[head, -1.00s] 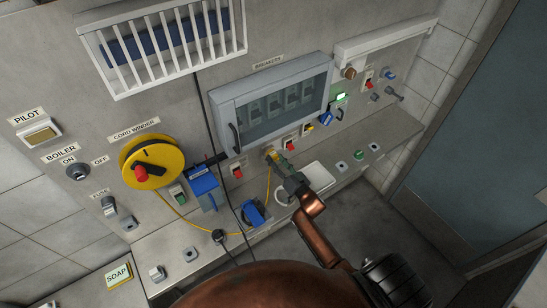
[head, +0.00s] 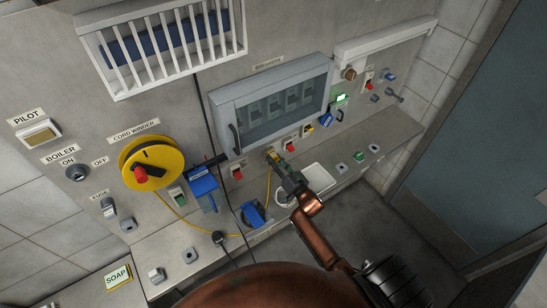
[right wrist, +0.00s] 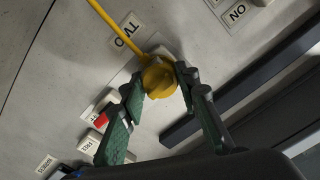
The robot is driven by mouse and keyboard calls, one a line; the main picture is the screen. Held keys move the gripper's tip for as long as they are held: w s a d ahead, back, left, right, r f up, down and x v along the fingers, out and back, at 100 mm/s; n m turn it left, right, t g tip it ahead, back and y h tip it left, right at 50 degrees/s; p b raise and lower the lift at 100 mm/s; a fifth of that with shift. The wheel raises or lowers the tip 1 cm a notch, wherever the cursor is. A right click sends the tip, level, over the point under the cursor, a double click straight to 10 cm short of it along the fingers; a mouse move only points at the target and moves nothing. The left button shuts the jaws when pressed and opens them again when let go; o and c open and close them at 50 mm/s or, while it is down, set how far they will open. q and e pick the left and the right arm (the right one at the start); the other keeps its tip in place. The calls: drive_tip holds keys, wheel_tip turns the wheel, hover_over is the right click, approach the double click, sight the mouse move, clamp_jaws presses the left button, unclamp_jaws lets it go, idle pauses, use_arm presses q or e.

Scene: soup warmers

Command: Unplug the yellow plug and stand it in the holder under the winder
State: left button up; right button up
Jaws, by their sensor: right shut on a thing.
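The yellow plug (right wrist: 159,79) sits at the wall panel, against a pale socket plate in the right wrist view, with its yellow cord running up and left. My right gripper (right wrist: 161,84) is shut on it, a green-padded finger on each side. In the head view the right gripper (head: 277,161) reaches the panel below the breaker box and mostly hides the plug. The yellow cord winder (head: 165,176) with its red knob is on the panel at left. Small grey holders (head: 190,255) stand on the ledge below it; I cannot tell which is the named one. My left gripper is out of view.
The breaker box (head: 224,112) juts out just above the right gripper. A blue box (head: 203,186) and a blue item (head: 253,213) are between winder and plug. A black cord hangs there. A white tray (head: 318,178) lies on the ledge beside my arm.

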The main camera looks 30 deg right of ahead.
clamp_jaws()
drive_tip(key=shift+s+p, duration=0.5)
drive_tip(key=shift+s, duration=0.25)
drive_tip(key=shift+s+d+p, duration=0.15)
drive_tip(key=shift+s+p, duration=0.45)
drive_tip(key=shift+s, duration=0.55)
